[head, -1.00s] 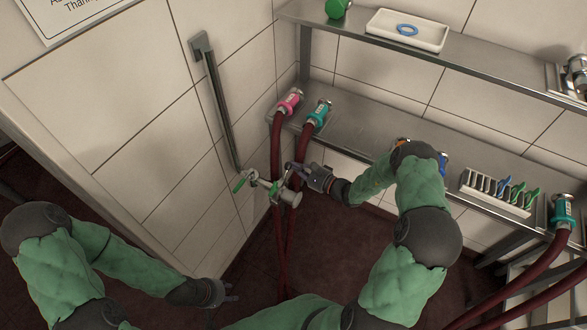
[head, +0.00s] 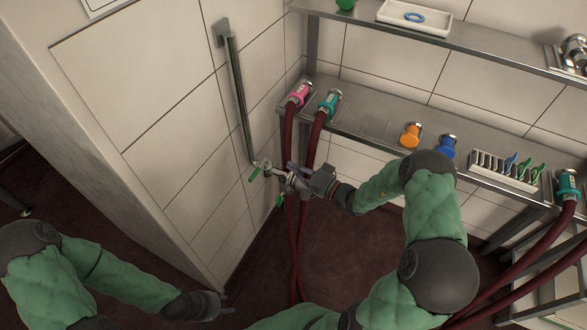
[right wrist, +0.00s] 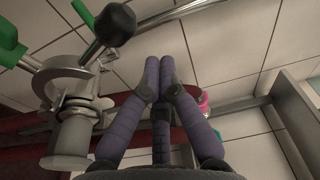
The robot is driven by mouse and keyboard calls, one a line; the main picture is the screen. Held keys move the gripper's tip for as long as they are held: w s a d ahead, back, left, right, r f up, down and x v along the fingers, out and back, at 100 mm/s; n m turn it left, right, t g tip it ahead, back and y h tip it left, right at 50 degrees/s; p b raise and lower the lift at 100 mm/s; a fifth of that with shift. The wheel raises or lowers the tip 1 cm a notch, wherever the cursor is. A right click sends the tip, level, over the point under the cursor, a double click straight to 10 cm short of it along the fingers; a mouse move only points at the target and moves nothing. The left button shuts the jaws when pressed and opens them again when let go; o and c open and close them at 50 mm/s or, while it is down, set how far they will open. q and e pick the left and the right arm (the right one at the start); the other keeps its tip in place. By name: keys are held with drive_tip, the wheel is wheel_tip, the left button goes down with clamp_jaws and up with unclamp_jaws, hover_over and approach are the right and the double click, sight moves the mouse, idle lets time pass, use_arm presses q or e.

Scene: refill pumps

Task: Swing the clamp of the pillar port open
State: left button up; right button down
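The pillar port (head: 284,178) is a short metal pipe end beside the pillar, with a clamp (right wrist: 68,85) around it. In the right wrist view the clamp's metal ring, a black ball knob (right wrist: 115,24) on a rod and green handle parts (right wrist: 10,46) show at the left. My right gripper (head: 292,172) is beside the port in the head view and partly covers it. In the right wrist view its fingers (right wrist: 159,75) are drawn together, empty, to the right of the clamp and knob. Whether they touch the clamp is unclear. My left gripper (head: 228,302) is low, away from the port, its fingers apart.
Red hoses with pink (head: 299,92) and teal (head: 328,103) ends hang from the lower shelf (head: 375,118) behind the port. Orange (head: 411,135) and blue (head: 446,147) fittings and a white rack (head: 503,171) stand further right. A metal rail (head: 238,95) runs down the wall to the port.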

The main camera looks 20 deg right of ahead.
use_arm(q)
drive_tip(key=shift+s+a+f+b, duration=0.1)
drive_tip(key=shift+a+f+b, duration=0.05)
drive_tip(key=shift+f+b, duration=0.5)
use_arm(e)
drive_tip(key=shift+s+a+f+n, duration=0.15)
drive_tip(key=shift+s+a+n, duration=0.45)
drive_tip(key=shift+a, duration=0.25)
drive_tip(key=shift+s+a+f+n, duration=0.15)
drive_tip(key=shift+s+a+n, duration=0.25)
drive_tip(key=shift+s+a, duration=0.35)
